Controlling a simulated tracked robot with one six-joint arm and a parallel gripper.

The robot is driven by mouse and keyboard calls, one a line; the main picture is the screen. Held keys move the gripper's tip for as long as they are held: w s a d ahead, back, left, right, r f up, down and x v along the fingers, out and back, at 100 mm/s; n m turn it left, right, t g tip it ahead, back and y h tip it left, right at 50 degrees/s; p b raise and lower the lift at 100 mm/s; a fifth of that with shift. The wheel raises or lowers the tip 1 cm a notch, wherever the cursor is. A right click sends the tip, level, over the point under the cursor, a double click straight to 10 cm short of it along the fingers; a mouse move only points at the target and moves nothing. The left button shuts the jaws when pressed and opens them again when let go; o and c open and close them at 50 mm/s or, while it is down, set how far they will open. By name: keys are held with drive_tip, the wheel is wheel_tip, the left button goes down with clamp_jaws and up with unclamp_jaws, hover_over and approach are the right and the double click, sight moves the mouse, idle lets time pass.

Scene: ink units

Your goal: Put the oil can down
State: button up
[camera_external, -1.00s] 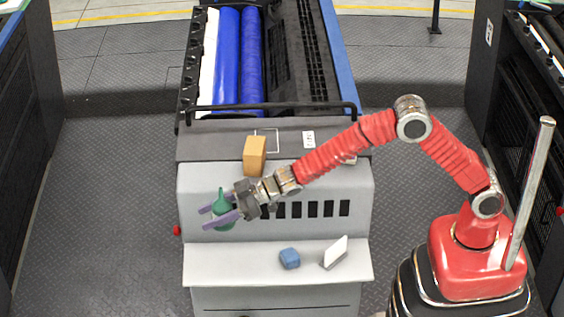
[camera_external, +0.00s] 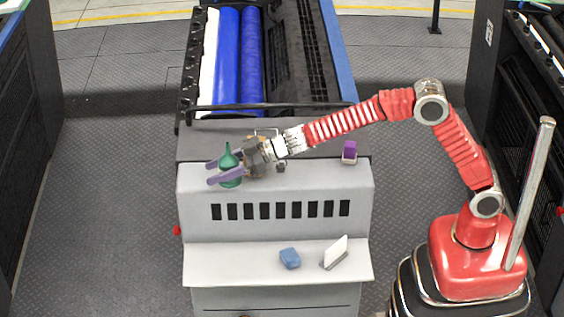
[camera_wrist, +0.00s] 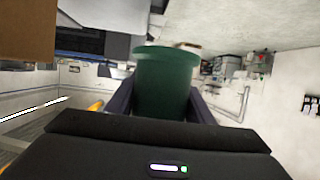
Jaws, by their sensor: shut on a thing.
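The green oil can (camera_external: 229,170) has a rounded body and a thin spout pointing up. It is upright between the purple fingers of my gripper (camera_external: 226,173), which is shut on it. In the outside view it shows in front of the machine's upper ledge, at its left end; I cannot tell whether its base touches anything. In the wrist view the green can (camera_wrist: 165,85) fills the middle between the dark fingers, and its lower part is hidden by the gripper body.
The grey machine (camera_external: 275,190) has a lower shelf (camera_external: 225,262) holding a blue block (camera_external: 290,258) and a white scraper-like piece (camera_external: 335,252). A purple item (camera_external: 349,151) stands at the upper ledge's right. An orange-brown box (camera_wrist: 25,30) shows in the wrist view. The lower shelf's left is clear.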

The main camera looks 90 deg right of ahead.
drive_tip(key=s+d+r+m+h, duration=0.2)
drive_tip(key=s+d+r, duration=0.75)
drive_tip(key=s, duration=0.25)
drive_tip(key=s+d+f+h, duration=0.1)
drive_tip(key=s+f, duration=0.1)
drive_tip(key=s, duration=0.3)
drive_tip(key=s+d+f+m, duration=0.1)
drive_tip(key=s+d+f, duration=0.1)
drive_tip(key=s, duration=0.4)
drive_tip(key=shift+s+f+h, duration=0.3)
drive_tip(key=shift+f+h, duration=0.1)
drive_tip(key=shift+f, duration=0.2)
drive_tip(key=shift+f, duration=3.1)
drive_tip(key=shift+f, duration=1.9)
